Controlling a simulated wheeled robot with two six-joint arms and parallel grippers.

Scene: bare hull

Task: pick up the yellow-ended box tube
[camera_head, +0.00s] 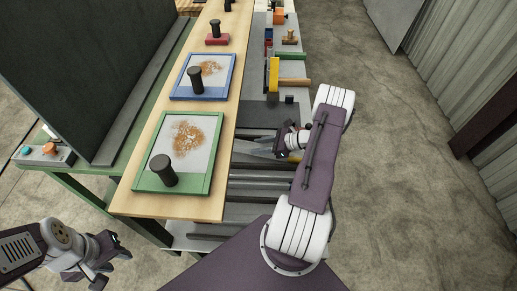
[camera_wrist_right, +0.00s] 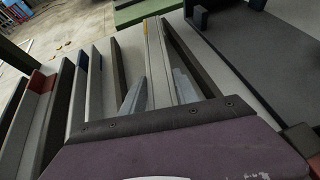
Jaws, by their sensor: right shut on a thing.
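The yellow-ended box tube (camera_wrist_right: 158,70) is a long pale grey bar with a yellow mark at its far end, seen in the right wrist view between my two fingers. My right gripper (camera_wrist_right: 160,92) is shut on it, one pale finger on each side. In the head view, my right gripper (camera_head: 262,147) is over the rack of grey bars right of the wooden bench, and a small yellow patch (camera_head: 295,157) shows beside its wrist. My left gripper (camera_head: 112,258) hangs at the lower left, away from the bars; its finger gap is unclear.
Other bars with red (camera_wrist_right: 42,82) and blue (camera_wrist_right: 95,60) ends stand beside the tube, separated by dark dividers. The wooden bench (camera_head: 150,204) holds green (camera_head: 142,180) and blue (camera_head: 178,93) framed trays with dark knobs. Open concrete floor (camera_head: 400,170) lies to the right.

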